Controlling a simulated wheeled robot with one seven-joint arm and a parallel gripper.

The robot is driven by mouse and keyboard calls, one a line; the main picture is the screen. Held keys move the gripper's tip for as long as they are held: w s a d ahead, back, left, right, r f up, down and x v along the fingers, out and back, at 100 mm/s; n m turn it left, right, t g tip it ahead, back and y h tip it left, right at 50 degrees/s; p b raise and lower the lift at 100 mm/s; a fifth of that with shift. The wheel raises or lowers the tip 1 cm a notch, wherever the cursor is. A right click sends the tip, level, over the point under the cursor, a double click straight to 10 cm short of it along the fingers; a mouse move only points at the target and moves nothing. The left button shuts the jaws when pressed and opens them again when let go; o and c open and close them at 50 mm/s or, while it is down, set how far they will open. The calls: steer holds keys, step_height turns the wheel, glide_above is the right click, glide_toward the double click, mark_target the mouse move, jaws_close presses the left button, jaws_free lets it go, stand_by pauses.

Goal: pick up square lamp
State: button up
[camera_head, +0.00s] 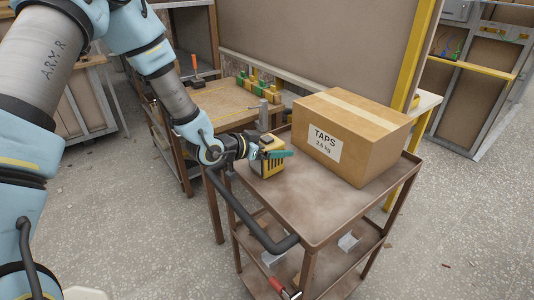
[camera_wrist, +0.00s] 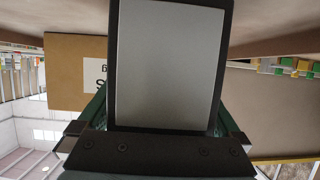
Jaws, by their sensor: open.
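The jaws are open; I cannot tell whether either finger touches the lamp.
A cardboard box (camera_head: 352,136) labelled TAPS stands on the trolley (camera_head: 310,209), right of the lamp. The trolley's dark handle (camera_head: 250,222) runs below my gripper. A wooden workbench (camera_head: 225,104) with green and yellow items stands behind. The trolley's front top is bare.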

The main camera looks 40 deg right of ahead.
steer(key=shift+c, duration=0.2)
steer(key=c, duration=1.5)
